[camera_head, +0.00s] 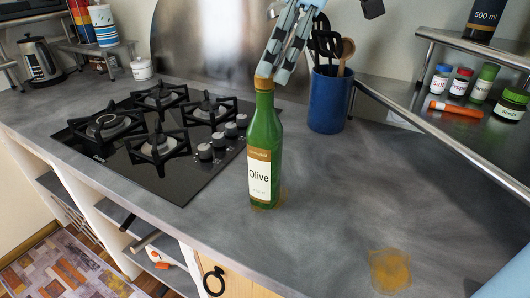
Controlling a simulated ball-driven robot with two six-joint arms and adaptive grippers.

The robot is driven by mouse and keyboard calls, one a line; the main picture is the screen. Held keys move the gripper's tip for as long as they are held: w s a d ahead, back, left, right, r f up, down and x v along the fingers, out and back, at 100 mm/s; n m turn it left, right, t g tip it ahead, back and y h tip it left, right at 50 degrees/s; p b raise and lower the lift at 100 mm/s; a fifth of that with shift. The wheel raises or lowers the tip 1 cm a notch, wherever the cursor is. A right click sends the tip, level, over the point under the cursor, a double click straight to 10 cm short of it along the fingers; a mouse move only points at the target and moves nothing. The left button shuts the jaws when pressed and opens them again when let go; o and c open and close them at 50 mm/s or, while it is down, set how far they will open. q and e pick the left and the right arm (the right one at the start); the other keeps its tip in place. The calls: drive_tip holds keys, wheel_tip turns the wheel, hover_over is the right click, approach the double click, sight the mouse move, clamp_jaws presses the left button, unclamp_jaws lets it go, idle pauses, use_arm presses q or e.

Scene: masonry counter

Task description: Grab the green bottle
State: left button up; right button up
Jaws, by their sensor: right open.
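The green bottle (264,140) stands upright on the grey counter, with a gold cap and a white label reading "Olive". My right gripper (276,70) comes down from the top of the camera_head view. Its pale fingers are open, with their tips at the bottle's cap in the picture. I cannot tell whether they touch the cap or are apart from it in depth. The gripper holds nothing. My left gripper is not in view.
A black gas hob (160,138) lies left of the bottle. A blue utensil pot (329,100) stands behind it to the right. A metal shelf (440,110) with jars is at the right. An orange-brown stain (389,270) marks the otherwise clear front right counter.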

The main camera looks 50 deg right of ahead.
sight(264, 85)
drive_tip(key=b+x, duration=0.1)
drive_tip(key=x, duration=0.4)
clamp_jaws()
idle(0.4)
